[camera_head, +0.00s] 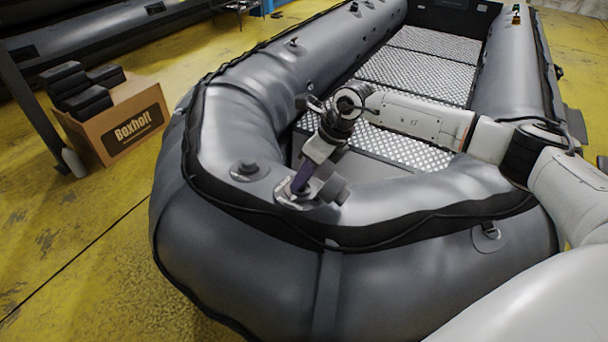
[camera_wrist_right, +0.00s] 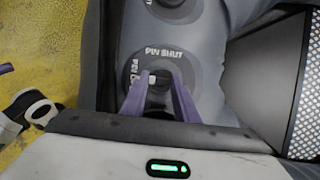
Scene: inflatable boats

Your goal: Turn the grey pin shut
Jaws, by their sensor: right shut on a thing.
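The grey pin (camera_wrist_right: 160,78) sits in a round grey fitting on the boat's bow tube. "PIN SHUT" (camera_wrist_right: 165,52) is printed beside it, with a second, partly hidden marking to its left. My right gripper (camera_wrist_right: 158,84) has its purple fingers shut on the pin, one on each side. In the head view my right gripper (camera_head: 299,187) reaches down onto the bow, and its fingers hide most of the pin.
The grey inflatable boat (camera_head: 240,265) fills the middle, with a metal chequered floor (camera_head: 420,65) inside. Another round valve (camera_head: 246,168) is on the tube left of my right gripper. A "Boxholt" cardboard box (camera_head: 135,125) with black blocks stands on the yellow floor at left.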

